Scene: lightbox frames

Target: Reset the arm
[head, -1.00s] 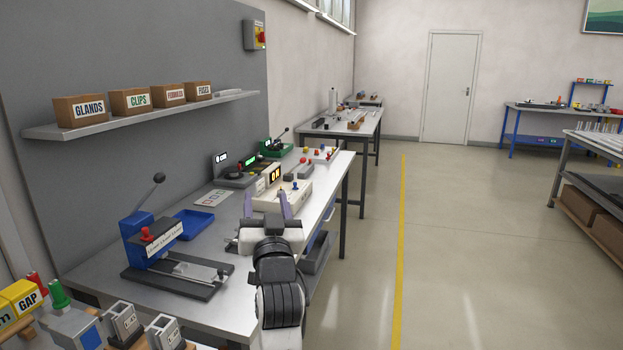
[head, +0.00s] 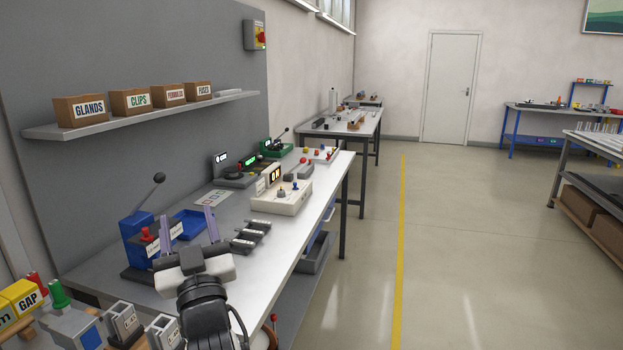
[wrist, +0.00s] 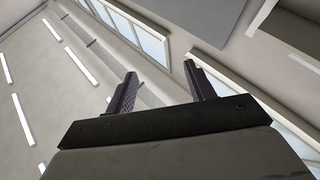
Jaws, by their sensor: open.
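My gripper (head: 187,228) is open in the head view, its two purple-grey fingers pointing up in front of the blue lever press (head: 137,238) on the workbench. The fingers hide part of the press. In the wrist view my gripper (wrist: 165,85) shows both fingers wide apart with nothing between them. Behind them are the ceiling, lights and windows.
The steel workbench (head: 265,236) holds a blue tray (head: 188,222), several dark grey parts (head: 250,236) and a white box with a lit display (head: 281,197). Bins stand on a shelf (head: 150,117) above. Labelled blocks (head: 22,299) stand at the lower left. Floor (head: 480,270) to the right is clear.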

